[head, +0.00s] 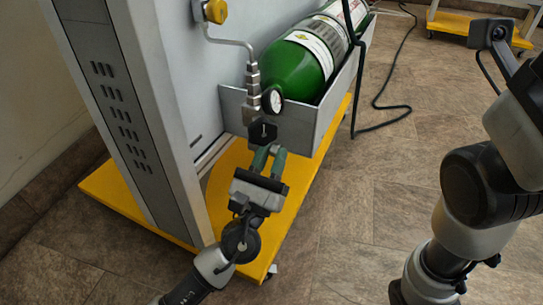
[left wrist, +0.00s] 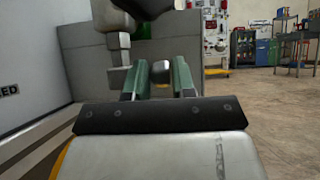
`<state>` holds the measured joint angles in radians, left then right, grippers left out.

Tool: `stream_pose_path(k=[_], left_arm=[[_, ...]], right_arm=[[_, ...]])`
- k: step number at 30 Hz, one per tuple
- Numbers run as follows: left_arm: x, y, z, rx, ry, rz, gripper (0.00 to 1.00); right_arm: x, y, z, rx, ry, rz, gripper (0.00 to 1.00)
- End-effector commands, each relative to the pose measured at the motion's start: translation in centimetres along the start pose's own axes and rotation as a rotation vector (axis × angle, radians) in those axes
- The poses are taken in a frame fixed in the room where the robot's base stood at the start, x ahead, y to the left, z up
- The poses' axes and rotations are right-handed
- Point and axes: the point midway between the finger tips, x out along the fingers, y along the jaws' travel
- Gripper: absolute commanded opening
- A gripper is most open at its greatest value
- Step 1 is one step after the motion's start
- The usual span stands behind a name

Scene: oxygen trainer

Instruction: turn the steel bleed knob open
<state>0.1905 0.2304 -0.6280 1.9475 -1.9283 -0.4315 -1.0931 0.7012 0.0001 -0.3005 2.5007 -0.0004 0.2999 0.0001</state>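My right gripper is outside the views.
A green cylinder (head: 295,68) lies in a grey tray (head: 312,128) beside the grey cabinet (head: 133,95). A gauge (head: 272,99) is on the steel fittings. The yellow base (head: 232,190) lies below. A black cable (head: 375,90) runs across open floor.

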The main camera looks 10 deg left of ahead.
Motion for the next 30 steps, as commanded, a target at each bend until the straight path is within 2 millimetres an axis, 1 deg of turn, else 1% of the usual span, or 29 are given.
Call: stream_pose_path(k=[8, 11, 14, 21, 24, 27, 30], left_arm=[[0.0, 0.0, 0.0, 0.000, 0.001, 0.000, 0.32], [-0.5, 0.0, -0.1, 0.002, 0.002, 0.000, 0.32], [-1.9, 0.0, -0.1, 0.004, 0.004, -0.002, 0.32], [-6.7, 0.0, 0.0, 0.004, 0.005, -0.002, 0.32], [-8.5, 0.0, 0.0, 0.003, 0.004, -0.003, 0.32], [-9.8, 0.0, 0.0, 0.002, 0.004, -0.001, 0.32], [-10.6, 0.0, 0.0, 0.001, 0.001, 0.000, 0.32]], right_arm=[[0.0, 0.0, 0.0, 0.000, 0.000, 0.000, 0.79], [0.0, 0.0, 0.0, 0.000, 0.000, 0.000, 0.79], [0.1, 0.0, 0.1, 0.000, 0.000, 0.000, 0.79], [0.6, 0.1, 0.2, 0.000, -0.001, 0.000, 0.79], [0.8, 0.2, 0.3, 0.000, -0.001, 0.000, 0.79], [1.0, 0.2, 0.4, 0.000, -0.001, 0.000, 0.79], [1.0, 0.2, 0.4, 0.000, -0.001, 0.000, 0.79]])
